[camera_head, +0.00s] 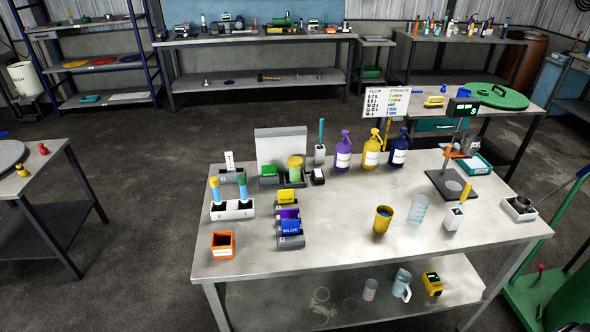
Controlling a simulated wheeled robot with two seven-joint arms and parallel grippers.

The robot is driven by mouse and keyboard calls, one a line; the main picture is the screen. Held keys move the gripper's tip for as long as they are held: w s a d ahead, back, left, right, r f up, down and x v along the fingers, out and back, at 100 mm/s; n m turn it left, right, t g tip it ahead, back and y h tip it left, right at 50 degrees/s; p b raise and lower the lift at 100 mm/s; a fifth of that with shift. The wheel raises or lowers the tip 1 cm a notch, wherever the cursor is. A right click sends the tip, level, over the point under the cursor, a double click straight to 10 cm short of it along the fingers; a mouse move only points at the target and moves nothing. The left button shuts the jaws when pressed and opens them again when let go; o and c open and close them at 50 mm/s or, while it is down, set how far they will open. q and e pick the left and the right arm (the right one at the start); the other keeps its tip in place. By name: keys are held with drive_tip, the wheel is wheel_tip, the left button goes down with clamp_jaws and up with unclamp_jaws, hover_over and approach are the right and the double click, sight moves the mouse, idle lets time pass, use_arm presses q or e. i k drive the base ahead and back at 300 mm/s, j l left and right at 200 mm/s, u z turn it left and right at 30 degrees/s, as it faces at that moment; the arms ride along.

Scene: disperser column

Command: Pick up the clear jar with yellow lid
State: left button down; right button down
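A small jar with a yellow lid (295,168) stands toward the back left of the metal table (340,245). Its body looks yellow-green and its lower part sits at a dark holder; I cannot tell whether it is in it or behind it. A green block (269,172) is close on its left and a dark device with a pale top (318,176) close on its right. Neither of my grippers is in view.
Purple (343,152), yellow (372,150) and blue (399,150) spray bottles stand to the jar's right. A grey panel (280,147) rises behind it, and labelled blocks (289,220) stand in front. A yellow cup (383,220) is front right. The table's front middle is clear.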

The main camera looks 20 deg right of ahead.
sight(294, 175)
drive_tip(key=i+l+u, duration=0.1)
drive_tip(key=l, duration=1.75)
drive_tip(key=i+l+u, duration=0.1)
drive_tip(key=l, duration=1.75)
